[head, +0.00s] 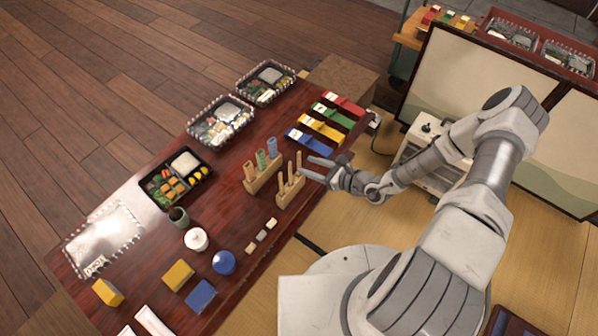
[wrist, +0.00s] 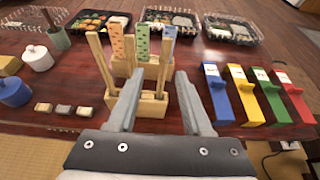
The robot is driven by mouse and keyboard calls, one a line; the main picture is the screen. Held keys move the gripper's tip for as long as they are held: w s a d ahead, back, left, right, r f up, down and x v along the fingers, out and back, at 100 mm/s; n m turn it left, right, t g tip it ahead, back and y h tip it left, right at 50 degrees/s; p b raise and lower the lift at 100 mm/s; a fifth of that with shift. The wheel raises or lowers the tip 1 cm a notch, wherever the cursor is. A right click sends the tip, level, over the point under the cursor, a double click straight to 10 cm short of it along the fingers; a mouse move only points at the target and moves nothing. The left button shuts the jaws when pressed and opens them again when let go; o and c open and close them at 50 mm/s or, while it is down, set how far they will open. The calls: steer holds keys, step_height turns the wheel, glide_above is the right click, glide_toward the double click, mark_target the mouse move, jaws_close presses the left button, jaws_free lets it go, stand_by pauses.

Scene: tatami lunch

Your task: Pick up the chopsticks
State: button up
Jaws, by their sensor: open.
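Slim plain wooden sticks, likely the chopsticks (wrist: 102,64), stand upright in a light wooden stand (head: 290,199) near the table's edge. The stand also shows in the wrist view (wrist: 152,108). A second wooden stand (head: 262,182) just behind it holds wider patterned pieces in orange, green and blue. My gripper (head: 314,168) is open and empty, just right of the front stand. In the wrist view, my gripper (wrist: 158,84) has its fingers spread on either side of that stand's middle, pointing at it. I cannot tell whether they reach around a stick.
Blue, yellow, green and red cases (head: 322,128) lie right of the stands. Packed lunch boxes (head: 219,122) line the far edge. A white pot (head: 196,239), a blue pot (head: 223,262) and small blocks (head: 262,236) stand to the left. A screen (head: 470,85) stands behind my arm.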

mark_target(299, 162)
steer(key=x, duration=0.3)
steer(key=shift+b, duration=0.35)
steer(key=b+x, duration=0.2)
steer(key=x, duration=0.3)
steer(key=shift+w+f+b, duration=0.15)
steer(key=shift+w+b, duration=0.15)
steer(key=shift+c, duration=0.3)
jaws_close()
